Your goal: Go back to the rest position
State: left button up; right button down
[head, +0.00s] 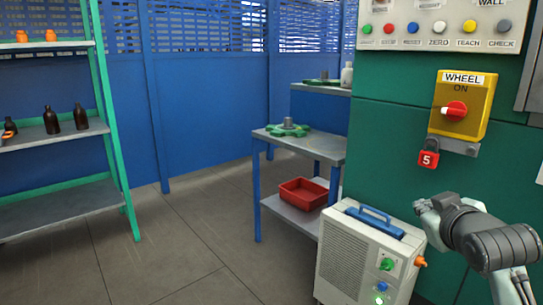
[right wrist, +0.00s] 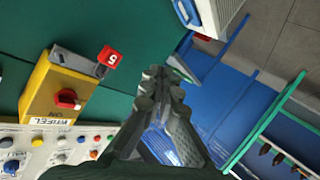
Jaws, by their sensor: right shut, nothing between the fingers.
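My right gripper (head: 428,211) is at the lower right of the head view, in front of the green panel and beside the white cabinet. It is empty and shut. It also shows in the right wrist view (right wrist: 160,75), with its fingers close together. My left gripper is in neither view. Several dark amber bottles (head: 81,117) stand on the middle shelf of the rack at the left, well away from my right gripper. Some of them show small in the right wrist view (right wrist: 278,158).
A yellow WHEEL switch box (head: 474,92) with a red padlock (head: 429,156) hangs on the green panel (head: 395,130), close above my right gripper. A white cabinet (head: 345,262) stands left of it. A blue-legged table (head: 322,147) holds a red tray (head: 302,184) low down. The middle floor is clear.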

jog(key=s+a+f+m+g+y, duration=0.1)
jog(key=s+a+f+g, duration=0.25)
jog(key=s+f, duration=0.95)
jog(key=s+a+f+g+y, duration=0.15)
jog(key=s+f+g, duration=0.25)
jog(key=s+f, duration=0.95)
pick_arm(q)
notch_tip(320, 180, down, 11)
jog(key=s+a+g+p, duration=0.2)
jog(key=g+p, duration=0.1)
jog(key=p, duration=0.2)
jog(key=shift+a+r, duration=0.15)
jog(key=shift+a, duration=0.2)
pick_arm(e)
notch_tip(320, 180, down, 12)
jog(key=d+g+h, duration=0.1)
jog(key=d+g, duration=0.1)
jog(key=g, duration=0.1)
jog(key=shift+s, duration=0.15)
jog(key=shift+f, duration=0.1)
